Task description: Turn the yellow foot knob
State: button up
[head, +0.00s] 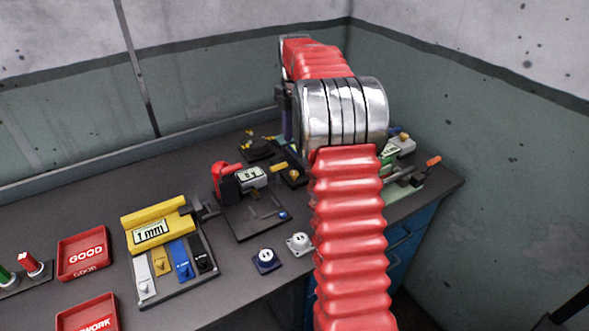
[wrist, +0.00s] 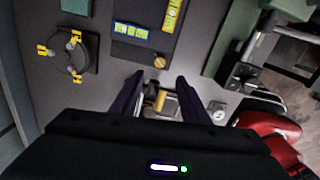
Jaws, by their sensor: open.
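A round yellow-brass knob (wrist: 160,62), which looks like the yellow foot knob, sits at the lower right corner of a dark panel (wrist: 130,50) in the wrist view. The panel carries a lit display (wrist: 131,30) and a yellow level-like strip (wrist: 173,14). My gripper (wrist: 161,77) is open, with one dark finger on each side and a gap between them. The knob appears just beyond the fingertips, roughly centred on the gap; I see no contact. In the head view my red arm hides the gripper, and I cannot pick out the knob there.
A dark round fixture with yellow prongs (wrist: 75,52) stands left of the panel. A green device (wrist: 237,35) is to the right. A yellow cylinder (wrist: 161,101) shows between the fingers. The head view shows a yellow gauge (head: 155,229) and red trays (head: 84,253).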

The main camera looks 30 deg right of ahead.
aim_at(294, 172)
notch_tip(294, 172, down, 12)
jog(key=shift+f, duration=0.2)
dwell(0.4)
jog(key=shift+c, duration=0.3)
grip_shut()
jog(key=shift+r+m, duration=0.1)
jog(key=shift+m, duration=0.3)
jog(key=shift+m, duration=1.9)
jog(key=shift+o, duration=0.3)
grip_release()
